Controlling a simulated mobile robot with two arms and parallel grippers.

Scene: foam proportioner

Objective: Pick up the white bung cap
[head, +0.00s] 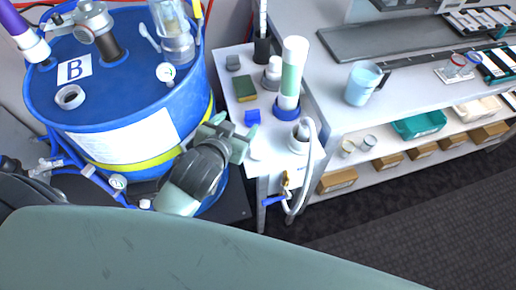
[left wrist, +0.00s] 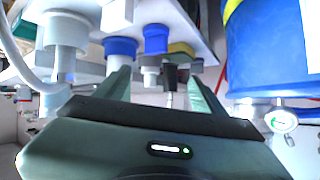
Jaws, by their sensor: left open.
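A white, round, ring-like piece that looks like the bung cap (head: 70,97) lies on top of the blue drum (head: 112,113), in front of the letter B label. It does not show in the left wrist view. My left gripper (head: 236,137) is open and empty. It is in front of the drum's right side, by the near left corner of the small white table, well to the right of the cap. In the left wrist view the two fingers (left wrist: 160,85) are spread apart with nothing held. My right gripper is not in view.
A purple-topped tube (head: 25,35), a pump fitting (head: 99,30) and a clear container (head: 172,35) stand on the drum around the cap. A bench stands at right.

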